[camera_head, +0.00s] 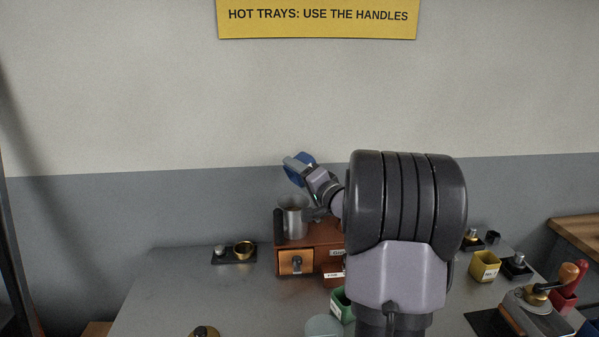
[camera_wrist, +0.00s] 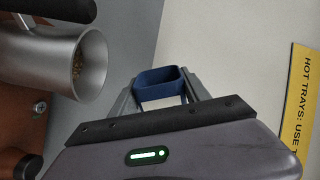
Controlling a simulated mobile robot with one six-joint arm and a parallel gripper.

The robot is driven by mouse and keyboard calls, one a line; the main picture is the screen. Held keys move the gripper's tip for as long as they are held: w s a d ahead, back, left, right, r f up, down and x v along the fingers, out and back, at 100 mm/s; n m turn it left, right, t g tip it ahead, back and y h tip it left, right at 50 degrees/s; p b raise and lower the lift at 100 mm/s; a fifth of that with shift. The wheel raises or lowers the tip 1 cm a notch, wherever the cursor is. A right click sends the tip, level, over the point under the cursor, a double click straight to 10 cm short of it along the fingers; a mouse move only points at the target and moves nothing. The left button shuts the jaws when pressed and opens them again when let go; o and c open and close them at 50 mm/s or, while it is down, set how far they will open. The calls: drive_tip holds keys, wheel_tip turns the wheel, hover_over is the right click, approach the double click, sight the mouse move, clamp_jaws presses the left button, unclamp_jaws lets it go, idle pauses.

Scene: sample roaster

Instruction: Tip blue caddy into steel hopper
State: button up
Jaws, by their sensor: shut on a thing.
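The blue caddy (camera_head: 306,160) is held tilted in the air, above the steel hopper in the head view. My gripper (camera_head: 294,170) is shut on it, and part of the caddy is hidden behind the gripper. In the wrist view, the blue caddy (camera_wrist: 160,77) sits between my gripper's fingers (camera_wrist: 160,100). The steel hopper (camera_head: 292,222) stands on the brown roaster. Its round mouth shows in the wrist view (camera_wrist: 92,62), with some brown material inside. I see no beans falling between caddy and hopper.
The brown roaster (camera_head: 309,259) stands on the grey table (camera_head: 190,290). A green caddy (camera_head: 341,305) is in front, partly hidden by my arm. A yellow caddy (camera_head: 485,266) and a red one (camera_head: 565,300) stand at right.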

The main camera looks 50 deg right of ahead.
sight(310, 164)
drive_tip(key=m, duration=0.4)
drive_tip(key=shift+w+d+r, duration=0.1)
drive_tip(key=shift+d+r, duration=0.1)
drive_tip(key=shift+d, duration=0.1)
drive_tip(key=m, duration=0.3)
drive_tip(key=shift+d+r, duration=0.15)
drive_tip(key=shift+d, duration=0.1)
drive_tip(key=m, duration=0.3)
drive_tip(key=d+m, duration=0.1)
drive_tip(key=m, duration=0.1)
drive_tip(key=shift+r, duration=0.35)
drive_tip(key=r+m+p, duration=0.1)
drive_tip(key=p, duration=0.2)
drive_tip(key=m+p, duration=0.1)
drive_tip(key=p, duration=0.1)
drive_tip(key=m+p, duration=0.3)
drive_tip(key=p, duration=0.2)
drive_tip(key=shift+s+d+r, duration=0.1)
drive_tip(key=shift+s+r, duration=0.1)
drive_tip(key=shift+r, duration=0.1)
drive_tip(key=m+p, duration=0.1)
drive_tip(key=m, duration=0.1)
drive_tip(key=m+p, duration=0.1)
drive_tip(key=p, duration=0.1)
drive_tip(key=shift+f+m, duration=0.3)
drive_tip(key=shift+m, duration=0.1)
drive_tip(key=shift+a+f+m+p, duration=0.2)
drive_tip(key=shift+f+m+p, duration=0.35)
drive_tip(key=shift+m, duration=0.55)
